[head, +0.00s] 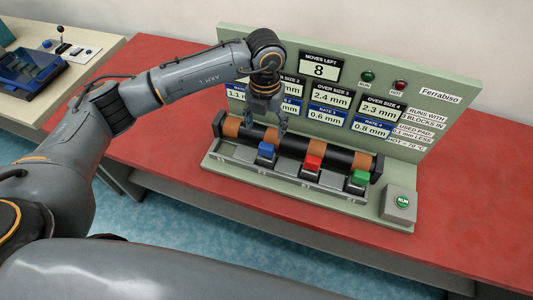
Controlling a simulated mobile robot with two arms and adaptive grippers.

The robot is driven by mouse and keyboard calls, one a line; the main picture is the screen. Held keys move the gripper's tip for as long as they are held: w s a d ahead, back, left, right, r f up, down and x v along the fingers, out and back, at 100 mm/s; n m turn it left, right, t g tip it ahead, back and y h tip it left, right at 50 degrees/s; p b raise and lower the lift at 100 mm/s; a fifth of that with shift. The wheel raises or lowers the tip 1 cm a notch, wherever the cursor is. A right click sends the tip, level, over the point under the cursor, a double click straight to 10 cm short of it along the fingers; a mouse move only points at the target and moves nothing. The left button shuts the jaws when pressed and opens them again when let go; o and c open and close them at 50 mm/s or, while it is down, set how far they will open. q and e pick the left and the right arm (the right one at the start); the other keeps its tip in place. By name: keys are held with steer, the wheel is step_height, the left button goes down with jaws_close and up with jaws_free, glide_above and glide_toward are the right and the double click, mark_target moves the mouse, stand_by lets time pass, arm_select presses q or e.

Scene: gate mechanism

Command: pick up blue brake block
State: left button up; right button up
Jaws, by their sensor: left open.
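The blue brake block (266,151) sits in a slot of the grey rail, in front of the dark roller with brown bands (246,133). A red block (313,162) and a green block (358,180) sit farther right along the same rail. My left gripper (266,126) is open, pointing down above and just behind the blue block, near the roller. Nothing shows between its fingers. My right gripper is not in view.
A green panel (440,125) with number signs stands behind the roller. A RUN button box (399,206) is at the right end. The red table top (455,225) is clear around the device. A side table with a blue tray (33,70) is at the left.

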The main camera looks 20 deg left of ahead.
mark_target(267, 145)
arm_select(q)
step_height(267, 145, down, 4)
steer(key=shift+r+p, duration=0.15)
steer(key=shift+p, duration=0.2)
steer(key=shift+d+f+p, duration=0.1)
steer(key=shift+f+p, duration=0.35)
step_height(267, 145, down, 4)
steer(key=shift+w+r+p, duration=0.1)
steer(key=shift+r+p, duration=0.05)
steer(key=shift+p, duration=0.75)
steer(key=shift+f, duration=0.45)
steer(key=shift+c, duration=0.4)
steer(key=shift+w, duration=0.1)
jaws_close()
